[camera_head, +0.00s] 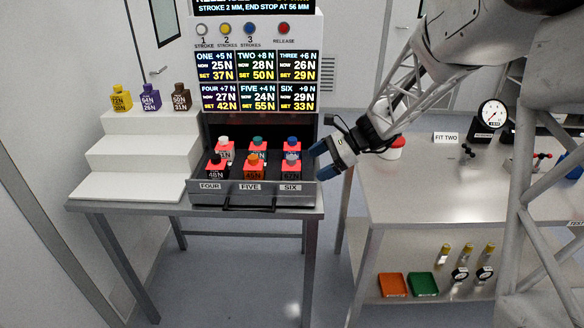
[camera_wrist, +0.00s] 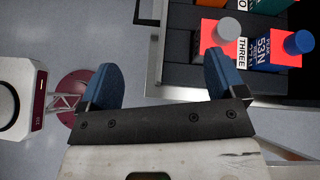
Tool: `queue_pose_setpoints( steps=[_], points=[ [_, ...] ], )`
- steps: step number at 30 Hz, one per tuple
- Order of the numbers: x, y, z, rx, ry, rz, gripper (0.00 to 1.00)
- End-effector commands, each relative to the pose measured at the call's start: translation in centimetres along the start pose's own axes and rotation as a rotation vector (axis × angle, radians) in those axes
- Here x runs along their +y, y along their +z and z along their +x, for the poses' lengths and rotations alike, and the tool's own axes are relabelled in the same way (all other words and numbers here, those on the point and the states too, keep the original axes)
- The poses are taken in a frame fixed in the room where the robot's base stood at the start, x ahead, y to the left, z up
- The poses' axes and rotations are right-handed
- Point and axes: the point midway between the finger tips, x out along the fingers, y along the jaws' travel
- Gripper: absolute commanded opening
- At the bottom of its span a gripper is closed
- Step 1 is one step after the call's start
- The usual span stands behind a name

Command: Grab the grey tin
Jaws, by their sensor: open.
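The grey tin (camera_head: 291,170) stands in the front right slot of the dark tray, behind the label SIX. My gripper (camera_head: 322,160) is open and empty, just right of the tray's right side. In the wrist view the gap between the blue fingertips (camera_wrist: 161,75) shows floor and the tray's edge, with no tin between them.
The tray (camera_head: 250,200) also holds a blue-capped tin (camera_head: 292,145) behind the grey one and an orange tin (camera_head: 254,170) to its left. White steps (camera_head: 130,185) with several tins stand at left. A steel bench (camera_head: 440,195) stands at right.

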Motion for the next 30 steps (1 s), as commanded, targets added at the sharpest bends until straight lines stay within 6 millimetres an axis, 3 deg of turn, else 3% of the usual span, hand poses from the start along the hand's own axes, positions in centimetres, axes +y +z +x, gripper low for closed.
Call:
queue_pose_setpoints(
  steps=[6,12,18,30],
  points=[
    [-4.1,-2.9,1.7,-0.106,-0.046,0.145,0.89],
    [-6.3,-5.1,2.8,-0.165,-0.077,0.214,0.89],
    [-7.2,-6.0,3.3,-0.187,-0.093,0.236,0.89],
    [-7.2,-6.1,3.5,-0.188,-0.094,0.237,0.89]
  ],
)
